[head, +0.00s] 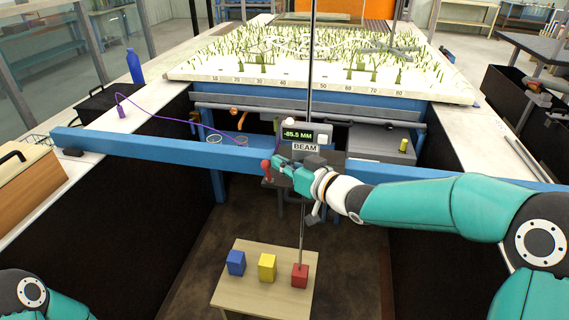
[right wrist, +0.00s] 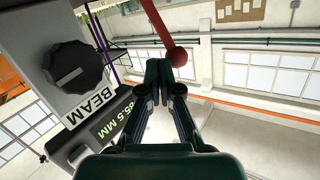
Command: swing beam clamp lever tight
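The beam clamp lever is a red rod with a round knob (head: 266,164), low at the left of the BEAM gauge box (head: 305,136) on the blue beam (head: 150,148). In the right wrist view the red lever (right wrist: 158,22) comes down from the top, and its ball end sits at my fingertips. My right gripper (head: 281,167) reaches in from the right. Its fingers (right wrist: 166,72) are together beside the ball, touching or nearly so; the ball shows whole and is not enclosed. A black knob (right wrist: 74,68) is on the box. My left gripper is out of view.
A thin vertical rod (head: 309,70) passes by the box down to the red block (head: 300,275) on a wooden board (head: 265,305). Blue (head: 236,262) and yellow (head: 267,267) blocks stand beside it. A purple cable (head: 165,112) runs to the left bench. A grassy flume bed lies behind.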

